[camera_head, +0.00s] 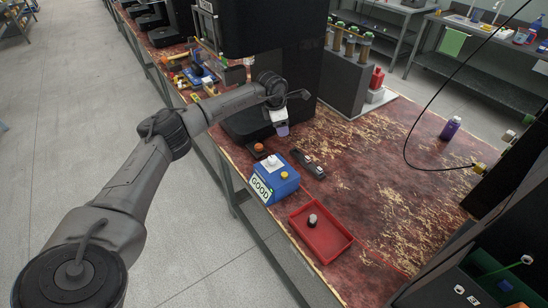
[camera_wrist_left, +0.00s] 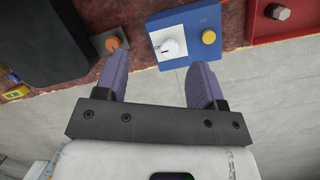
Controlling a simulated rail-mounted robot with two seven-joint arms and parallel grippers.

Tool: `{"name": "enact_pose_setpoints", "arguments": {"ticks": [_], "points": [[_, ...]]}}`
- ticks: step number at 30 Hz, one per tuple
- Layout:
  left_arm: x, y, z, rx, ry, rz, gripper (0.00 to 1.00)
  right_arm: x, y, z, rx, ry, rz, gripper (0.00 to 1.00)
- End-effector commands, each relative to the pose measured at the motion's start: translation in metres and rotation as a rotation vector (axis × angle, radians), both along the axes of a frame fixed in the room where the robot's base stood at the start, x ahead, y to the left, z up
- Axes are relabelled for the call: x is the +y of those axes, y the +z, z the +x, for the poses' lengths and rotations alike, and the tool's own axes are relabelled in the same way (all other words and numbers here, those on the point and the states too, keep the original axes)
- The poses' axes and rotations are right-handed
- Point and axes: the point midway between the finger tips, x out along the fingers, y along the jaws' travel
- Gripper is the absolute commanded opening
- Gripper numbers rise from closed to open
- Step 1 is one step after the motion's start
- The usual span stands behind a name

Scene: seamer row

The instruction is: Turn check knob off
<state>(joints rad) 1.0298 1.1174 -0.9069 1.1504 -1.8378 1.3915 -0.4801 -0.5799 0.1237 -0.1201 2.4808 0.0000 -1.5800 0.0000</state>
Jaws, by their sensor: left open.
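The blue box (camera_head: 275,180) with a GOOD display stands on the bench's front edge. It carries a white knob (camera_head: 272,161) and a yellow button (camera_head: 284,175). In the left wrist view the white knob (camera_wrist_left: 168,47) sits on a white plate, beside the yellow button (camera_wrist_left: 208,37). I cannot tell for sure which way its pointer faces. My left gripper (camera_head: 282,129) is open and empty, with purple fingers, above the bench behind the box. In the left wrist view the open fingers (camera_wrist_left: 158,78) lie to either side of the knob, apart from it. My right gripper is not in view.
A small orange button unit (camera_head: 259,148) is left of the box, and a dark handheld device (camera_head: 308,162) lies right of it. A black machine stands behind. The bench's right half is mostly clear.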

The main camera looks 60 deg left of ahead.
Motion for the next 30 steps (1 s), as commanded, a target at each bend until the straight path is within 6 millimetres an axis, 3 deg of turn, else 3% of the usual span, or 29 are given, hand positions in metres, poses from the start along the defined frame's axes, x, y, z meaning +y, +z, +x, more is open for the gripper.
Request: {"name": "enact_pose_setpoints", "arguments": {"ticks": [6, 13, 30], "points": [[0.0, -0.004, -0.033, 0.209, -0.069, 0.011, 0.63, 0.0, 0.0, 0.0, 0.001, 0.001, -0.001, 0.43], [-0.001, -0.017, -0.039, 0.242, -0.118, 0.012, 0.63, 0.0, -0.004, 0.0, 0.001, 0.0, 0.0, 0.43], [-0.002, -0.115, -0.038, 0.239, -0.117, 0.01, 0.63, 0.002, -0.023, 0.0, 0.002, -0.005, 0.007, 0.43]]}}
